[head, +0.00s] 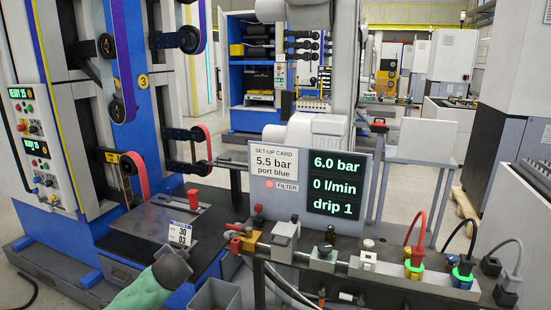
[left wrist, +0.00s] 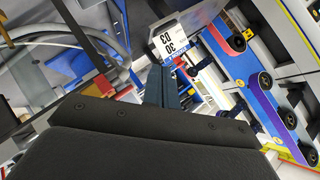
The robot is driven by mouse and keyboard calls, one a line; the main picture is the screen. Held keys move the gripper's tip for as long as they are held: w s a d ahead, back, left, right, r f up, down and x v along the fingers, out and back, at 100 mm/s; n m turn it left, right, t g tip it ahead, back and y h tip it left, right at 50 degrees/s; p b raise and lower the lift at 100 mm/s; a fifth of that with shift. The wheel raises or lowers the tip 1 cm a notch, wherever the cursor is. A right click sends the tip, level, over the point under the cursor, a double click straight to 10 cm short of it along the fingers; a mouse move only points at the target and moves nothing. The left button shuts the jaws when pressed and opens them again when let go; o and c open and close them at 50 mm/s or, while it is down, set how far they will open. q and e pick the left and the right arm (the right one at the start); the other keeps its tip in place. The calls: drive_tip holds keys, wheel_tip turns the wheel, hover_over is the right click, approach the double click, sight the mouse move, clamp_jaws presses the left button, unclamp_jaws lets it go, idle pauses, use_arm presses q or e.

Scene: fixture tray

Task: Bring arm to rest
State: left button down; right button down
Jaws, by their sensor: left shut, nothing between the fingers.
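My left gripper (head: 172,260) shows at the bottom left of the head view, beyond a green sleeve-like part. It is shut and empty. In the left wrist view its dark fingers (left wrist: 157,88) are together and point away from the camera. A white label (head: 181,233) reading "30 03" appears just beyond the fingertips; it also shows in the left wrist view (left wrist: 169,49). I cannot tell whether the fingertips touch it. My right gripper is in neither view.
A dark bench (head: 345,283) carries valves, fittings and several plugged cables. A display panel (head: 335,185) reads 6.0 bar, 0 l/min and drip 1; its card says 5.5 bar, port blue. A blue machine (head: 165,90) stands at left. An open grey bin (head: 214,295) sits at the front.

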use_arm(q)
drive_tip(key=s+d+f+n+g+h, duration=0.1)
drive_tip(key=s+d+f, duration=0.25)
drive_tip(key=s, duration=0.45)
drive_tip(key=s+d+f+n+g+h, duration=0.1)
drive_tip(key=s+d+f+g, duration=0.2)
drive_tip(key=s, duration=0.5)
drive_tip(key=s+d+f+n+h, duration=0.1)
drive_tip(key=s+d+f, duration=0.2)
drive_tip(key=s+d, duration=0.35)
drive_tip(key=s+d+f+g, duration=0.1)
drive_tip(key=s+f, duration=0.3)
drive_tip(key=s, duration=0.4)
drive_tip(key=s+d+f+n+g+h, duration=0.1)
drive_tip(key=s+f+g, duration=0.1)
drive_tip(key=s+f, duration=0.3)
drive_tip(key=s+f+n+g+h, duration=0.1)
drive_tip(key=s+f, duration=0.3)
drive_tip(key=s, duration=0.9)
drive_tip(key=shift+d+f+g, duration=0.15)
drive_tip(key=shift+d+g, duration=0.25)
drive_tip(key=shift+g, duration=0.2)
drive_tip(key=shift+s, duration=0.15)
